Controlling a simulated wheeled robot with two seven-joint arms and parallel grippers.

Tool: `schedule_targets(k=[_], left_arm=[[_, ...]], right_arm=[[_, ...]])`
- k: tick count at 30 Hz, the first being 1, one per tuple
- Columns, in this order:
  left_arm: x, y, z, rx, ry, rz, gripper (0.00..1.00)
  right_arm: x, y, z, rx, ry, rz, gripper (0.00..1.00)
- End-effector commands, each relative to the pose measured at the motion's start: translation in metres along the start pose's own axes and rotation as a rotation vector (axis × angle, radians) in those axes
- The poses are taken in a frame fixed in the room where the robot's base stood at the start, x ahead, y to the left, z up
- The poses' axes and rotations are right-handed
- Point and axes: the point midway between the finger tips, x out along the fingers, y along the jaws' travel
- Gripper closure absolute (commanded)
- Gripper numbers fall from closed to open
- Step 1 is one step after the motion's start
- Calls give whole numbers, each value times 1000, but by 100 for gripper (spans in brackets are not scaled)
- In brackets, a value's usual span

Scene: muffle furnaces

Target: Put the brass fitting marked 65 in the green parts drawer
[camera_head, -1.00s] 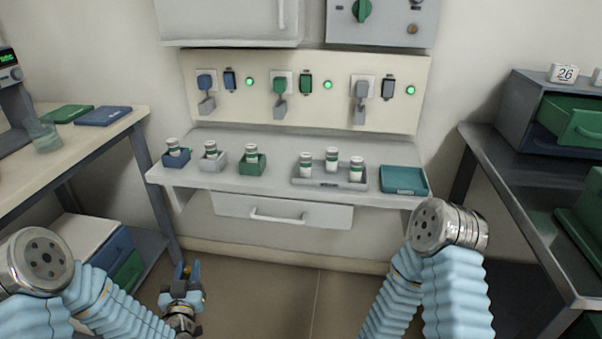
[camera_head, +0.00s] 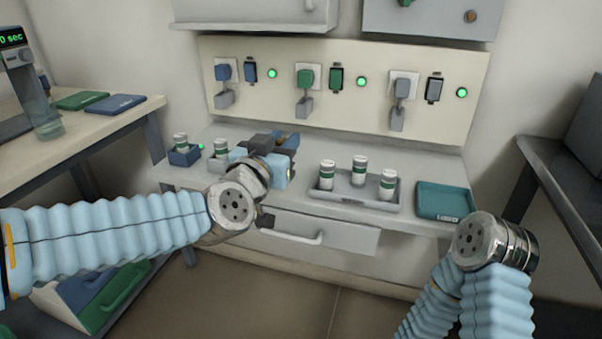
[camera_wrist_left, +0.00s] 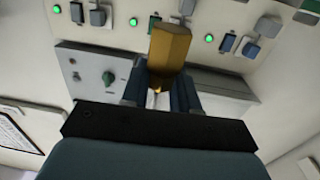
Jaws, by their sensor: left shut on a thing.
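My left gripper (camera_head: 283,143) is shut on a brass fitting (camera_wrist_left: 170,47), above the bench near the socket panel. In the left wrist view the fitting is a faceted brass piece standing out between the dark fingers (camera_wrist_left: 160,92); no number is readable on it. In the head view it is mostly hidden by the gripper. A green drawer front (camera_head: 122,297) shows low at the left, under the side table, partly behind my left arm. The open green drawer of the right-hand cabinet is out of view now. My right arm is at the lower right; its gripper is not visible.
A dark cabinet (camera_head: 590,120) stands at the right edge on a grey table (camera_head: 570,190). Floor in front is clear.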

Motion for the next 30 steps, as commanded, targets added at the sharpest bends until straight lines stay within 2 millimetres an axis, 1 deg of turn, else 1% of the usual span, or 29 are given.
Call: schedule_targets(k=[1, 4, 6, 10, 17, 19, 22, 24, 30], left_arm=[[16, 0, 10, 2, -2, -2, 100], [43, -1, 25, 2, -3, -3, 100], [54, -2, 41, 1, -3, -3, 100], [71, -2, 58, 1, -1, -2, 100], [83, -2, 71, -1, 1, -3, 100], [88, -2, 81, 0, -1, -2, 100], [86, -2, 99, -1, -2, -2, 100], [86, -2, 106, 0, 0, -2, 100], [86, -2, 105, -1, 3, -1, 100]], right_arm=[[4, 3, 0, 1, 2, 1, 2], [7, 4, -1, 2, 3, 3, 2], [10, 7, -2, 4, 6, 4, 2], [11, 8, -2, 5, 7, 5, 2], [11, 9, -3, 5, 8, 6, 2], [12, 9, -3, 6, 8, 6, 2], [15, 11, -3, 7, 9, 7, 2], [15, 11, -4, 7, 10, 8, 2], [14, 11, -4, 7, 10, 8, 2]])
